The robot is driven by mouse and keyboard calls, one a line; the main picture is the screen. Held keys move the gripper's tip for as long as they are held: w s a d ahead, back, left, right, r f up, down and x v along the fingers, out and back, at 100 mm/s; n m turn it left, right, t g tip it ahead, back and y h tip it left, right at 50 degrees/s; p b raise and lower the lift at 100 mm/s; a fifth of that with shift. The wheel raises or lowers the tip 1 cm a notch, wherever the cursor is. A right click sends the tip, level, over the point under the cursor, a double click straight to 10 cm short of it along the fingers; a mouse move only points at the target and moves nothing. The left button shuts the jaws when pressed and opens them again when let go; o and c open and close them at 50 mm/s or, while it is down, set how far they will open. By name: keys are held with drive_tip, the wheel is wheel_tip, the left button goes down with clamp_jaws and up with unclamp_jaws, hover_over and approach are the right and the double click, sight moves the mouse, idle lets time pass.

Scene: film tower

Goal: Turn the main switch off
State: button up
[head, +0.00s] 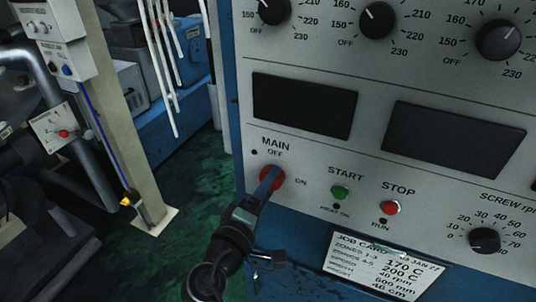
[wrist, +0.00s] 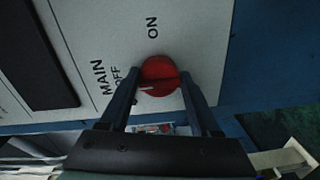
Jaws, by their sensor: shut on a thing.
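The main switch is a red round knob (head: 276,179) on the grey control panel, below the MAIN and OFF lettering and left of ON. In the wrist view the red knob (wrist: 160,72) sits between the two dark fingers of my gripper (wrist: 160,84). A short pale mark shows on the knob's left part there, on the side of the OFF lettering. In the head view my gripper (head: 268,184) reaches the knob from below and covers part of it. The fingers are shut on the knob.
A green START button (head: 341,191) and a red STOP button (head: 390,208) sit right of the switch. A job card (head: 385,265) hangs below, with keys (head: 268,262) near my wrist. A beige post (head: 125,120) stands left; green floor (head: 190,215) lies between.

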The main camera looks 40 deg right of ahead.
drive_tip(key=shift+r, duration=0.15)
drive_tip(key=o, duration=1.3)
drive_tip(key=shift+o, duration=0.2)
drive_tip(key=shift+a, duration=0.1)
drive_tip(key=v, duration=1.2)
drive_tip(key=shift+s+a+b, duration=0.25)
drive_tip(key=shift+a+b, duration=0.05)
